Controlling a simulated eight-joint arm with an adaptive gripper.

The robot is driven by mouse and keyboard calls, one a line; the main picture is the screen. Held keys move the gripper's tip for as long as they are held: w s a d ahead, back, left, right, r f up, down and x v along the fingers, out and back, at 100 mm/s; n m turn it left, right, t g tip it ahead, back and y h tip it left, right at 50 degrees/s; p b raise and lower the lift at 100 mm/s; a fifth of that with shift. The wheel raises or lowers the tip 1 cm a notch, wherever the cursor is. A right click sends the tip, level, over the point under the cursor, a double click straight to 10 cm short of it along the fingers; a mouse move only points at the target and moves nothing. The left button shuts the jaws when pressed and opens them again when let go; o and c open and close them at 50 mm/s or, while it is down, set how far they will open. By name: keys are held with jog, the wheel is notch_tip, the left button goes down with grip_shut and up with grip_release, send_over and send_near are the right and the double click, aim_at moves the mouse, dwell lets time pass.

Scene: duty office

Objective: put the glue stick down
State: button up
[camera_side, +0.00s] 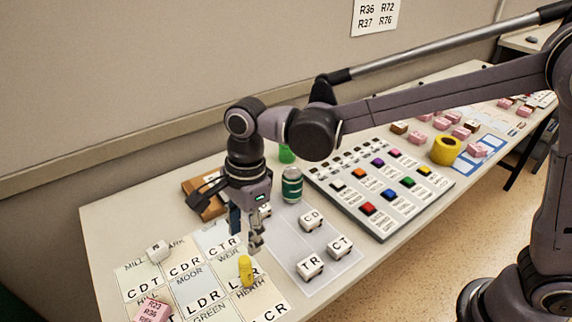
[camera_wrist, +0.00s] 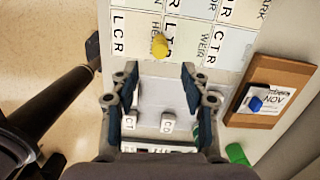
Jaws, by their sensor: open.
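A small yellow cylinder, which I take for the glue stick (camera_side: 246,269), stands upright on a lettered card near the table's front edge. In the wrist view the glue stick (camera_wrist: 160,46) shows beyond my fingertips, roughly centred between them and clear of both. My gripper (camera_side: 246,238) points down, just above the glue stick in the side view. Its fingers are apart with nothing between them, as the wrist view of my gripper (camera_wrist: 158,80) also shows.
White lettered blocks (camera_side: 311,267) sit on a grey mat right of the cards. A button panel (camera_side: 378,188) and a yellow roll (camera_side: 446,150) lie further right. A pink block (camera_side: 153,310) is at front left.

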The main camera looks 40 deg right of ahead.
jog(key=s+d+r+n+t, duration=0.1)
jog(key=s+d+n+t, duration=0.1)
jog(key=d+n, duration=0.3)
jog(key=s+d+r+n+t+h, duration=0.1)
jog(key=s+d+n+t, duration=0.2)
jog(key=d, duration=1.1)
jog(key=s+d+r+n+t, duration=0.1)
jog(key=s+d+n+t, duration=0.1)
jog(key=d+n, duration=0.6)
jog(key=shift+s+d+r+n, duration=0.3)
jog(key=shift+s+d+n, duration=0.1)
jog(key=shift+s+d, duration=0.55)
